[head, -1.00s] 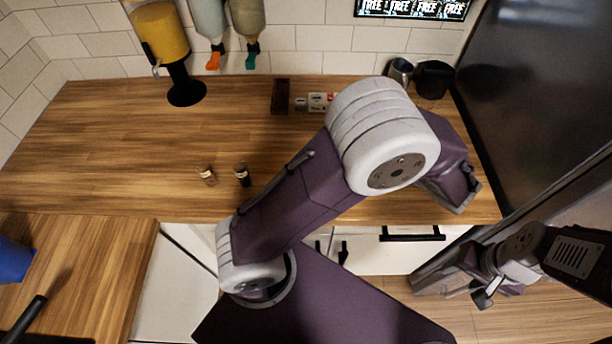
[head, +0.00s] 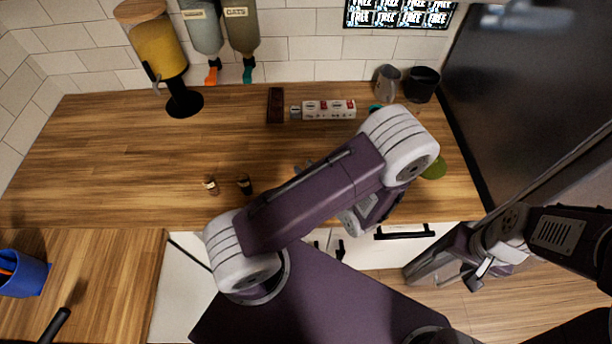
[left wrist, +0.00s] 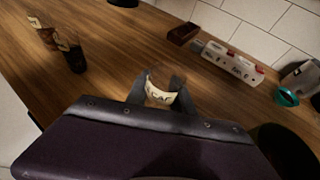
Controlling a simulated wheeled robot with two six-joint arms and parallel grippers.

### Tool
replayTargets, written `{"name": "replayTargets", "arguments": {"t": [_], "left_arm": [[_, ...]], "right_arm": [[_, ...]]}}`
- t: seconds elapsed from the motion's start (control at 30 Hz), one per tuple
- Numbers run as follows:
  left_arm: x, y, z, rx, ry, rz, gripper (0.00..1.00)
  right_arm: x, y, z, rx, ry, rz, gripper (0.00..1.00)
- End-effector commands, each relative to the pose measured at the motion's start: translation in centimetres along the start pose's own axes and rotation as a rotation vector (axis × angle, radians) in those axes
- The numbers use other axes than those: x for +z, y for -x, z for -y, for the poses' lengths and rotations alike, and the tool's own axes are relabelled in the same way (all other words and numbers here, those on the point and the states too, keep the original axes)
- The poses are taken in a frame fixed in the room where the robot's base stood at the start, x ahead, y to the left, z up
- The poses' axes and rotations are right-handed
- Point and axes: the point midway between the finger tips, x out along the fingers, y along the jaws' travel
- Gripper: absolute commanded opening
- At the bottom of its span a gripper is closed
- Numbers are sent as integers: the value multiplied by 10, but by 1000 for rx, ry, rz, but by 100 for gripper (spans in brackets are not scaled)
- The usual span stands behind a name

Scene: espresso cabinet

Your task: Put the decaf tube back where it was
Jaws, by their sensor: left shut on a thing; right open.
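In the left wrist view the decaf tube (left wrist: 159,94), with a cream label reading partly "CAF", is between the fingers of my left gripper (left wrist: 160,98), which is shut on it. In the head view my left gripper (head: 304,168) is mostly behind my own arm, with only a grey tip showing; the tube is hidden there. Two small dark tubes with pale labels, the left one (head: 211,185) and the right one (head: 245,184), stand on the counter left of it. My right gripper (head: 458,272) is open and empty at the lower right, away from the counter.
On the wooden counter (head: 120,150), a dark brown box (head: 276,105) and a white-and-red box (head: 329,110) lie towards the back wall. A metal pitcher (head: 387,84), black container (head: 422,84) and green disc (head: 435,168) are at right. The counter's left part is clear.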

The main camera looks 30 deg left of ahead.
Motion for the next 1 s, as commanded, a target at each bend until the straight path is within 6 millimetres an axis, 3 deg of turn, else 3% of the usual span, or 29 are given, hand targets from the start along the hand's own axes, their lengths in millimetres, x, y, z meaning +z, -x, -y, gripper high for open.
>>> {"name": "replayTargets", "arguments": {"t": [0.17,0.4,0.77,0.8,0.83,0.87,1.0], "left_arm": [[-4,-5,-2,0,-2,0,0],[-36,-18,-2,0,-2,0,0],[-42,-20,-1,-1,1,0,0],[-41,-19,-1,-1,0,0,37],[-40,-19,-1,-1,0,0,45],[-40,-19,-1,-1,0,0,50],[-40,-19,-1,-1,0,0,50]], "right_arm": [[0,1,0,0,0,0,51],[0,4,0,0,0,0,51],[0,-1,0,0,0,0,51],[0,0,0,0,0,0,51],[0,0,0,0,0,0,51],[0,1,0,0,0,0,51],[0,1,0,0,0,0,51]]}}
